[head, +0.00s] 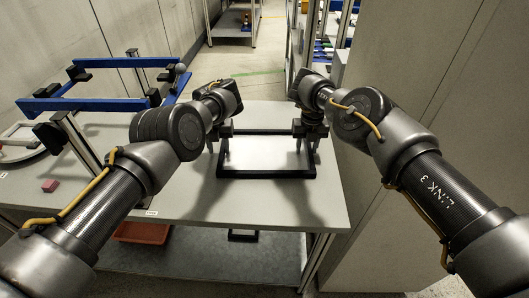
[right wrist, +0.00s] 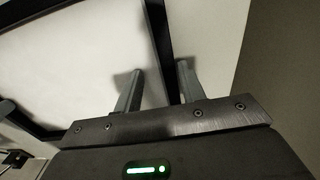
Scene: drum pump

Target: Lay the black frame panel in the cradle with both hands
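The black frame panel (head: 267,175) lies flat on the grey table, a rectangle of black bars around a pale middle. My left gripper (head: 218,146) is at its left bar, fingers pointing down and apart; whether they touch the bar is hard to see. My right gripper (head: 306,146) is at the right bar. In the right wrist view its fingers (right wrist: 159,88) stand on either side of the black bar (right wrist: 160,40), with gaps showing, so it is open around it. The cradle, seemingly the blue-railed stand with black corner blocks (head: 112,104), stands at the left of the table and looks empty.
A small pink block (head: 50,186) and a round white-rimmed item (head: 22,142) lie at the table's left. A grey ball (head: 180,68) tops a cradle corner. A wall panel (head: 440,90) stands close at right. An orange bin (head: 142,232) is below the table.

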